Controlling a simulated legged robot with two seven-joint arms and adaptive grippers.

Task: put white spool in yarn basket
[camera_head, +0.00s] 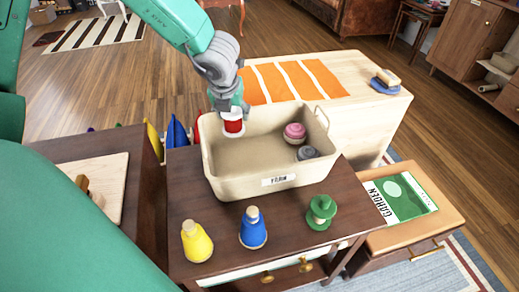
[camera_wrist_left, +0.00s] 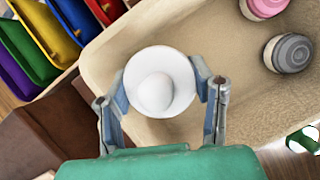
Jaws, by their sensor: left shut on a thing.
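My left gripper (camera_head: 232,122) is shut on the white spool (camera_wrist_left: 158,85), which in the left wrist view shows a round pale disc with a rounded knob between both fingers. In the head view the held spool (camera_head: 232,134) shows white with a red band; I cannot tell whether the red is part of it. It hangs at the back left of the beige yarn basket (camera_head: 229,186), near the rim. The basket, labelled in front, also shows in the left wrist view (camera_wrist_left: 105,65). Inside lie a pink spool (camera_head: 295,131) and a grey spool (camera_head: 306,153). My right gripper is out of view.
Coloured upright items (camera_wrist_left: 45,35) stand left of the basket. A pale bench (camera_head: 375,112) with an orange striped cloth (camera_head: 290,81) lies behind.

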